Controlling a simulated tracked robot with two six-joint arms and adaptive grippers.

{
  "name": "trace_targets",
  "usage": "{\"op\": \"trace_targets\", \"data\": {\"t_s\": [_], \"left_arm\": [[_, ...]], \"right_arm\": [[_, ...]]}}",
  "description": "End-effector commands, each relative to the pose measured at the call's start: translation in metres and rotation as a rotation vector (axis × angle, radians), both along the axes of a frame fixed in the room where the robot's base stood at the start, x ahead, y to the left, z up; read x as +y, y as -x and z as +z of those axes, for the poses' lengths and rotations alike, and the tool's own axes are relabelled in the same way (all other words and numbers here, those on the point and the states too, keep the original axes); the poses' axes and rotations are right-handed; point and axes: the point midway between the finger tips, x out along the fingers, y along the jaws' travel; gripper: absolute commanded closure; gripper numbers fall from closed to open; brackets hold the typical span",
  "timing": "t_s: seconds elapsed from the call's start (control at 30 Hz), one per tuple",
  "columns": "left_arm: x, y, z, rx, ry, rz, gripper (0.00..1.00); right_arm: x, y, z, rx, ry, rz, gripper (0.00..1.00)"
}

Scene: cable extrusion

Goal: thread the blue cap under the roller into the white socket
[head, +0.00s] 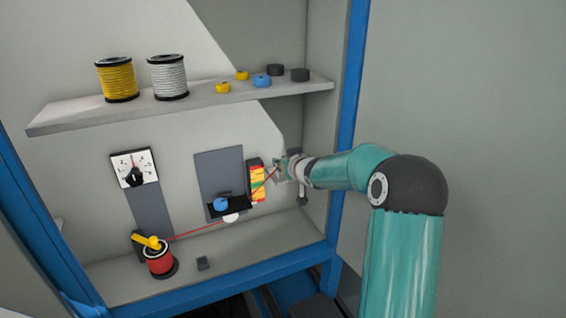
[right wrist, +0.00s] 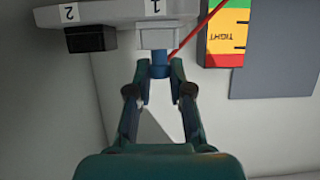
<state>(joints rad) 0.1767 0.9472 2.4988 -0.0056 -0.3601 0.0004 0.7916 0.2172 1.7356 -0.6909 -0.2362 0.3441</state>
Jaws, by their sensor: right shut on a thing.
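My right gripper (head: 281,170) is shut on the blue cap (right wrist: 160,71), held between its fingertips in the right wrist view. The cap's far end meets the white socket (right wrist: 158,37), under the label 1; how deep it sits I cannot tell. The red cable (head: 200,230) runs from the red spool (head: 159,260) to the white roller (head: 230,218), bends there and rises to my right gripper. It also shows at the cap in the right wrist view (right wrist: 192,40). The roller sits below a black bracket with a blue knob (head: 221,204). My left gripper is out of view.
A black socket (right wrist: 91,38) labelled 2 is beside the white one. A red, yellow and green tension plate (head: 257,182) is close to my right gripper. A dial (head: 133,168) is at left. The shelf (head: 190,107) above holds spools and several caps. Blue posts frame the cabinet.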

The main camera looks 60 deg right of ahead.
Motion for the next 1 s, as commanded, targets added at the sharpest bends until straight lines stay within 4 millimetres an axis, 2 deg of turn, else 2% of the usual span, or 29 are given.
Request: {"op": "trace_targets", "data": {"t_s": [1.0], "left_arm": [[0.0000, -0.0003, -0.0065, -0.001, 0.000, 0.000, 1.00]], "right_arm": [[0.0000, 0.0002, -0.0088, 0.000, -0.001, 0.000, 1.00]]}}
